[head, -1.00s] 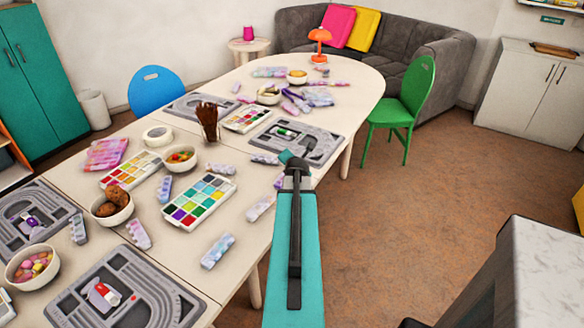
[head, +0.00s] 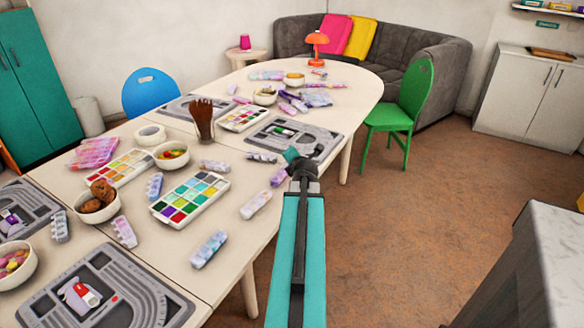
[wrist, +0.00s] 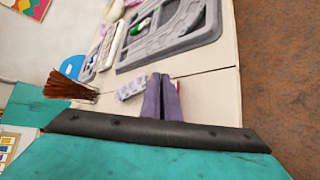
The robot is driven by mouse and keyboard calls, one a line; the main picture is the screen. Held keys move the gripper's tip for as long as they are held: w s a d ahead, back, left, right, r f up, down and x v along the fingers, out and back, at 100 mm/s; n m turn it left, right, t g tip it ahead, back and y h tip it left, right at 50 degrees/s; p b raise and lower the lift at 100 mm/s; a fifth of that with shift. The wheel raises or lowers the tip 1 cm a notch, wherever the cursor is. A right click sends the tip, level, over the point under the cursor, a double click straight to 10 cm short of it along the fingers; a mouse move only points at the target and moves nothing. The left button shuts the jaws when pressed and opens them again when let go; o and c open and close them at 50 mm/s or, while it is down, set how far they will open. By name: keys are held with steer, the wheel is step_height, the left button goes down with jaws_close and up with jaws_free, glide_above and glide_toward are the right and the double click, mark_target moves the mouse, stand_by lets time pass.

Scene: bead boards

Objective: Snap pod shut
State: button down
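Small pods lie on the grey bead boards. A red and white pod (head: 82,294) is on the near board (head: 150,305). A purple and white pod (head: 12,224) is on the left board (head: 42,203). A green and white pod (head: 284,133) is on the far board (head: 318,143); its green part (wrist: 137,28) also shows in the wrist view. Whether their lids are open is too small to tell. My gripper (wrist: 163,80) has its two purple fingers together, with nothing visible between them.
The long table (head: 235,255) also holds paint palettes (head: 190,198), bowls, a brush cup (head: 203,120) and several pastel pill boxes (head: 209,249). A green chair (head: 400,110) stands beyond the gripper. The floor on the right is open, up to a marble-topped counter (head: 560,240).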

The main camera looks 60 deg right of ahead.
steer(key=shift+s+f+m+t+b, duration=0.35)
steer(key=shift+f+t+b, duration=0.3)
steer(key=shift+b, duration=3.5)
steer(key=shift+r+b, duration=0.1)
steer(key=shift+b, duration=1.05)
steer(key=c, duration=2)
jaws_free()
steer(key=shift+v, duration=1.5)
steer(key=shift+b, duration=0.85)
steer(key=shift+b, duration=0.3)
